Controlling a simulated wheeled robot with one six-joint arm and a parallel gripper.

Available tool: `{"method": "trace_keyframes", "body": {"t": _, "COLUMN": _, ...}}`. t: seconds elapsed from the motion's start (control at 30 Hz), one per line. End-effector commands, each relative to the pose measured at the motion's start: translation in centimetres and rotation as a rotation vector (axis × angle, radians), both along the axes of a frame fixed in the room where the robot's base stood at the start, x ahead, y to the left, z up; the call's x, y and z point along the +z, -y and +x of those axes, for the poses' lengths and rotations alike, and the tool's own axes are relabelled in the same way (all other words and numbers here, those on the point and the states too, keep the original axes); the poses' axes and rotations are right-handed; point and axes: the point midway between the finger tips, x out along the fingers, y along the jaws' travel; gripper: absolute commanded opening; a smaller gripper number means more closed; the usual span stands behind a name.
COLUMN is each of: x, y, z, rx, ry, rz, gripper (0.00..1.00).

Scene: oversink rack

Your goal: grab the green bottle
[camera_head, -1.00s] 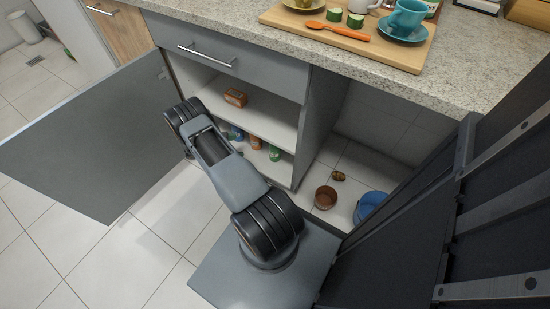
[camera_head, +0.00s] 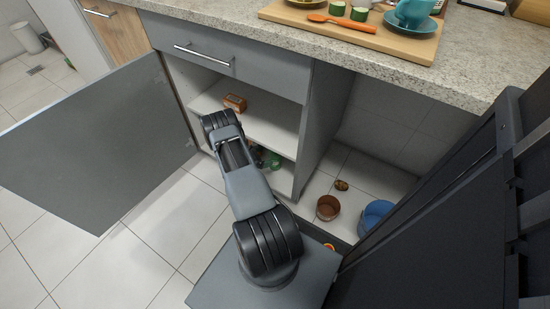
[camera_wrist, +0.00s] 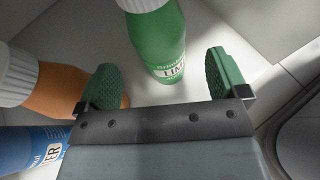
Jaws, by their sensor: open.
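The green bottle (camera_wrist: 158,45) has a white cap and a label with dark lettering. In the head view the green bottle (camera_head: 274,160) shows small on the lower cabinet shelf, just right of my arm. My gripper is hidden behind my arm there.
An orange bottle (camera_wrist: 40,84) with a white cap is close to the left finger, with a blue bottle (camera_wrist: 32,146) below it. A brown box (camera_head: 235,102) is on the upper shelf (camera_head: 270,127). The open cabinet door (camera_head: 95,140) is at left.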

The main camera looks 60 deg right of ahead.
Motion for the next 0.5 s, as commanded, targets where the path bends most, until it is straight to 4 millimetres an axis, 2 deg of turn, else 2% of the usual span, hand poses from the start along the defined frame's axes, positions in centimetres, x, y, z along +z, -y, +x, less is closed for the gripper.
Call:
{"method": "trace_keyframes", "body": {"t": 0.17, "x": -0.1, "y": 1.0, "z": -0.7, "rx": -0.002, "ry": 0.000, "rz": 0.000, "gripper": 0.92}}
{"method": "trace_keyframes", "body": {"t": 0.5, "x": -1.8, "y": 4.6, "z": -2.8, "rx": 0.000, "ry": 0.001, "rz": 0.000, "gripper": 0.92}}
